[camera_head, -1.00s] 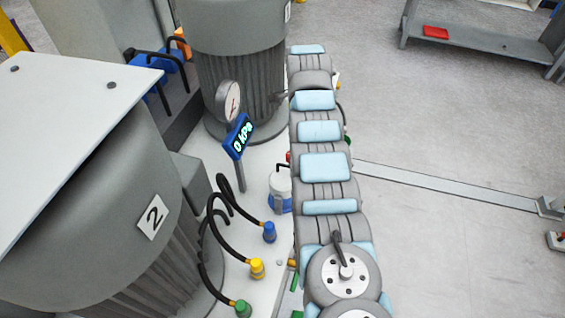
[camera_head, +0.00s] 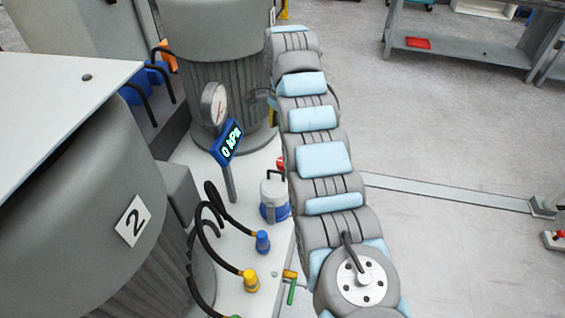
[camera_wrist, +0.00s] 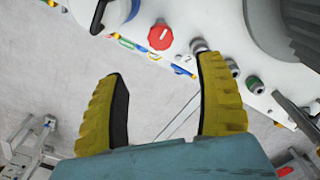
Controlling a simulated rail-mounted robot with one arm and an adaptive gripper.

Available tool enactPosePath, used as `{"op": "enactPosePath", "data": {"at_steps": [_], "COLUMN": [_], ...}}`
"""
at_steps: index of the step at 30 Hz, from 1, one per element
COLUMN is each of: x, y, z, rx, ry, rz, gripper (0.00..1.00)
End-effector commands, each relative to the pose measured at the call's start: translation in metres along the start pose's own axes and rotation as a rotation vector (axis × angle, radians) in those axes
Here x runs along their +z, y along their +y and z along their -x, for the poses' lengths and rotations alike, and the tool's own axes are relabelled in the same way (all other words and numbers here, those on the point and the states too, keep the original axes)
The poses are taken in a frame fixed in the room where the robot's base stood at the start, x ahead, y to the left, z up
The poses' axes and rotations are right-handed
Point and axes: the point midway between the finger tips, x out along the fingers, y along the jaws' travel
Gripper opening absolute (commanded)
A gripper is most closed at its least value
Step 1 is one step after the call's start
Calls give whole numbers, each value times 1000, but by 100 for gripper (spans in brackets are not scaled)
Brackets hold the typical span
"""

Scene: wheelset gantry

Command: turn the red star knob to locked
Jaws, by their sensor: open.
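The red star knob (camera_wrist: 160,37) shows in the wrist view on the edge of the white panel, with a light mark on its face. In the head view only a small red part (camera_head: 281,163) shows beside my arm, which hides the rest. My gripper (camera_wrist: 163,68) has two yellow ribbed fingers, spread apart and empty. In the wrist view the knob appears beyond the fingertips, between their directions, and apart from them. I cannot tell which position the knob is turned to. The gripper is not clearly visible in the head view.
A gauge (camera_head: 214,104) and a blue "0 kPa" display (camera_head: 227,143) stand on the white deck. Hoses run to blue (camera_head: 262,242) and yellow (camera_head: 250,281) fittings. A large grey cylinder marked 2 (camera_head: 90,220) stands at left. The floor at right is mostly clear.

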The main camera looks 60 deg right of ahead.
Motion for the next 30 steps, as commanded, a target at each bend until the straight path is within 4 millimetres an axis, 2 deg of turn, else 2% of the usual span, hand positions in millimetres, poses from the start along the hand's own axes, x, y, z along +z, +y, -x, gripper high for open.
{"op": "enactPosePath", "data": {"at_steps": [1,18,24,30], "x": [-2,-1,0,0], "y": [1,0,0,-1], "z": [-10,-107,-125,-131], "rx": [1,-1,-2,-4], "ry": [-1,0,1,1], "rz": [-3,-2,0,0], "gripper": [71,71,71,71]}}
